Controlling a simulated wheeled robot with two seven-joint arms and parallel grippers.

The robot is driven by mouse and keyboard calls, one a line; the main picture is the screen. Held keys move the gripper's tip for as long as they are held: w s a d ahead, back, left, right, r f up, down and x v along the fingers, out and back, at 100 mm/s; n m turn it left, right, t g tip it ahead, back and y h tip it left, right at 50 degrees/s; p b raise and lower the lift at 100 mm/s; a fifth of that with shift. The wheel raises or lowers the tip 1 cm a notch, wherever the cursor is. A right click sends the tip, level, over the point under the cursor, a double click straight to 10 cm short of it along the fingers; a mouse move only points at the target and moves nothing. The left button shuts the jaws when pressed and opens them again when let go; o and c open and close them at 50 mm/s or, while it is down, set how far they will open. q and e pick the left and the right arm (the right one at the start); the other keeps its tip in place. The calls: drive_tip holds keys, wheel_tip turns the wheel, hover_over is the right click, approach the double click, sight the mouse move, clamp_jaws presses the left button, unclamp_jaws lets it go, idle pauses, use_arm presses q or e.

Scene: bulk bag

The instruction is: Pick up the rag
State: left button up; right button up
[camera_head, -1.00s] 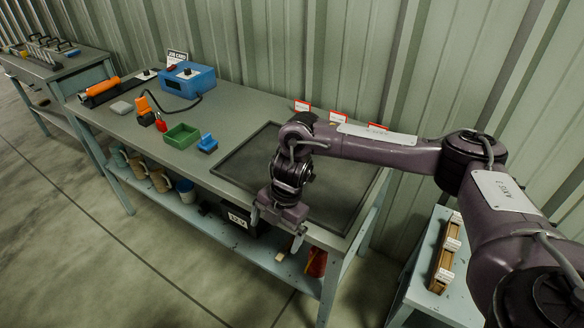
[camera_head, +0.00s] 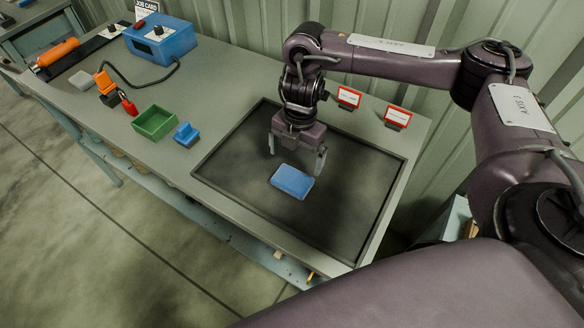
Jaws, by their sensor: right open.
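A flat blue rectangular piece with a paler edge, which looks like the folded rag (camera_head: 292,181), lies on the dark rimmed mat (camera_head: 345,215) on the workbench. My right gripper (camera_head: 296,164) is open and points down just behind the blue piece. Its two fingers are spread and nothing shows between them. One fingertip is near the piece's right end; I cannot tell how high the fingers are above the mat. My left gripper is out of view.
A green bin (camera_head: 155,122) and a small blue block (camera_head: 186,134) stand left of the mat. A blue box (camera_head: 161,39) with a cable is farther back. Red-framed cards (camera_head: 397,118) stand behind the mat, near the wall. The mat's front is clear.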

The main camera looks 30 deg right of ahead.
sight(292, 179)
drive_tip(key=shift+s+a+f, duration=0.3)
drive_tip(key=shift+s+f, duration=0.05)
drive_tip(key=shift+f, duration=0.25)
drive_tip(key=shift+s+a+f, duration=0.25)
drive_tip(key=shift+s+f, duration=0.1)
drive_tip(key=shift+f, duration=0.2)
drive_tip(key=f, duration=0.2)
drive_tip(key=shift+w+f+b, duration=0.2)
drive_tip(key=shift+f+b, duration=0.15)
drive_tip(key=shift+a+f, duration=0.1)
drive_tip(key=shift+f, duration=0.65)
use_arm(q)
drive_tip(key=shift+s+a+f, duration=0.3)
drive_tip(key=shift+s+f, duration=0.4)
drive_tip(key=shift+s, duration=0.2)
use_arm(e)
drive_tip(key=c, duration=0.7)
